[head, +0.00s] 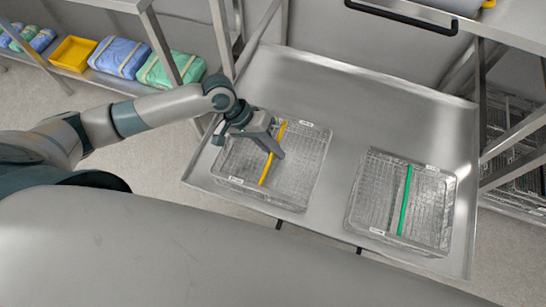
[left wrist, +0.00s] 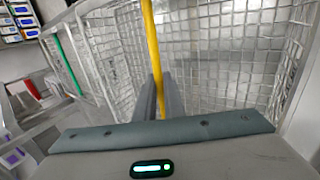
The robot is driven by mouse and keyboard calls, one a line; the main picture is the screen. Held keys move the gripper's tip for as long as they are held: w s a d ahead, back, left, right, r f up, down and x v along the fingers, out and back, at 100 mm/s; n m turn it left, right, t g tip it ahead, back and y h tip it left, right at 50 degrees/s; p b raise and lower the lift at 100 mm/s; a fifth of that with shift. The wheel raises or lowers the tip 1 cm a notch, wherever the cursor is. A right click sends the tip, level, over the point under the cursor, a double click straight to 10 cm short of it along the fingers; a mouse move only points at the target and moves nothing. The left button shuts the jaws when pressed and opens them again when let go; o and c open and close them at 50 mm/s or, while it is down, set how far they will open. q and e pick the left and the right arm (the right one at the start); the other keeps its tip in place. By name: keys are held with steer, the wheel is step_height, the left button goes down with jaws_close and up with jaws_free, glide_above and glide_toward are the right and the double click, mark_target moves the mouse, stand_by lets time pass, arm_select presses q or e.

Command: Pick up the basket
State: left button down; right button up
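A wire basket with a yellow handle bar (head: 307,163) sits on the left part of the metal tray table (head: 345,130). A second wire basket with a green bar (head: 432,208) sits to its right. My left gripper (head: 276,146) is over the first basket, at its yellow bar. In the left wrist view, the two grey fingers (left wrist: 162,97) lie close along both sides of the yellow bar (left wrist: 151,40) and look shut on it. The basket's wire mesh (left wrist: 225,55) fills much of that view. My right gripper is not in view.
A low shelf at upper left holds a yellow bin (head: 72,54) and blue and green wrapped packs (head: 118,56). A rack with more wire baskets (head: 515,150) stands at right. A counter with a black handle (head: 400,17) is at the back. The table behind the baskets is clear.

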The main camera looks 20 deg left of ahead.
arm_select(q)
steer(key=shift+r, duration=0.15)
step_height(320, 180, up, 4)
steer(key=shift+w+f, duration=0.1)
steer(key=shift+f, duration=0.1)
steer(key=w+d+r, duration=0.6)
steer(key=d+r, duration=0.1)
steer(key=d, duration=0.2)
steer(key=shift+w+d, duration=0.25)
steer(key=shift+w, duration=0.15)
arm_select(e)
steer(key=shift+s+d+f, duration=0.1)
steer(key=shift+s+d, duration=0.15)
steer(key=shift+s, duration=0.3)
arm_select(q)
steer(key=shift+r, duration=0.1)
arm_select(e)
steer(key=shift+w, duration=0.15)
